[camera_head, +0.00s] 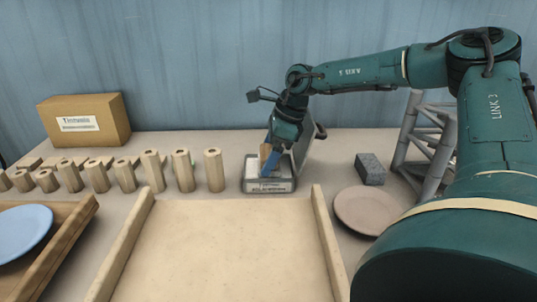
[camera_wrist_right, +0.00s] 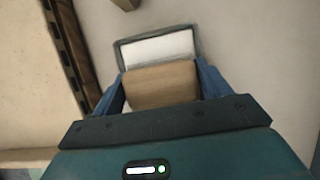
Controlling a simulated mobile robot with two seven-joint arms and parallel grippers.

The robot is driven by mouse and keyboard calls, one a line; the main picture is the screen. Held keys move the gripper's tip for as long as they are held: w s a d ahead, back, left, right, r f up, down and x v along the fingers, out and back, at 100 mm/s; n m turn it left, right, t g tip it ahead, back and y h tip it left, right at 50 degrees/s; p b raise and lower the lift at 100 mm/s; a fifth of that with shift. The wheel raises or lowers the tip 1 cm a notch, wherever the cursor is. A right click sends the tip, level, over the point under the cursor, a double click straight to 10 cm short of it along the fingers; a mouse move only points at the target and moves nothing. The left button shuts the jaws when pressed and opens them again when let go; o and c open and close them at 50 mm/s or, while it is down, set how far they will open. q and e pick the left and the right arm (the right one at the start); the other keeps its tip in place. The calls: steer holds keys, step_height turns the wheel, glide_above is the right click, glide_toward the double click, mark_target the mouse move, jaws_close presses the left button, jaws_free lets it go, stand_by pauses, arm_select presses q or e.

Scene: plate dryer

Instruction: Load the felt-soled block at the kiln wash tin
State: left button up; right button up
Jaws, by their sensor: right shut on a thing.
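The kiln wash tin (camera_head: 268,186) is a grey rectangular tin with a label on its front and white contents. It stands behind the wooden-railed board, with a grey lid raised behind it. My right gripper (camera_head: 268,165) is over the tin, shut on a wooden block (camera_head: 265,152). In the right wrist view the block (camera_wrist_right: 161,84) sits between the two blue fingers (camera_wrist_right: 160,92), and the tin's white contents (camera_wrist_right: 157,48) show beyond it. The block's felt sole is hidden. I cannot tell whether the block touches the white contents. My left gripper is not in view.
Several wooden posts (camera_head: 182,170) stand in a row left of the tin. A cardboard box (camera_head: 85,120) is behind them. A blue plate (camera_head: 20,233) lies in a wooden tray at left. A dark grey block (camera_head: 369,169) and a pinkish plate (camera_head: 366,210) are at right. The railed board (camera_head: 220,250) is bare.

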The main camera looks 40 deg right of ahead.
mark_target(268, 150)
steer(key=shift+f, duration=0.1)
stand_by(0.3)
steer(key=shift+r+p, duration=1.7)
steer(key=shift+r, duration=1.9)
